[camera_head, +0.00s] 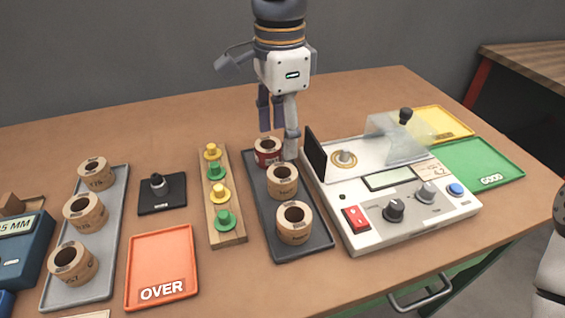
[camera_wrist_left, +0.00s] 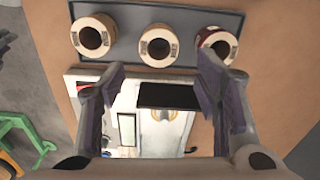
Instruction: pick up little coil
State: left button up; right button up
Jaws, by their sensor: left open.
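Three tan ring-shaped coils stand in a dark tray (camera_head: 301,252): a front one (camera_head: 295,222), a middle one (camera_head: 283,181) and a back one with a dark red side (camera_head: 267,153). The wrist view shows them in a row, front one (camera_wrist_left: 93,37) left, middle one (camera_wrist_left: 159,45), red-sided one (camera_wrist_left: 217,42) right. My left gripper (camera_head: 278,135) is open and empty, pointing down near the red-sided coil. One finger overlaps that coil's right edge in the head view; I cannot tell whether they touch. I cannot tell which coil is the little one.
A white tester (camera_head: 375,230) with a clear cover (camera_head: 395,137) stands close right of the dark tray. A wooden strip (camera_head: 228,238) with green and yellow pegs is left. A grey tray (camera_head: 113,215) holds three more coils. Orange OVER (camera_head: 163,265) and green GOOD (camera_head: 478,160) trays look empty.

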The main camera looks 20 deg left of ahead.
aim_at(283, 174)
pick_arm(q)
jog(key=f, duration=1)
jog(key=shift+d+f+b, duration=0.1)
jog(key=shift+d+b, duration=0.1)
jog(key=shift+b, duration=0.1)
jog(key=c, duration=1)
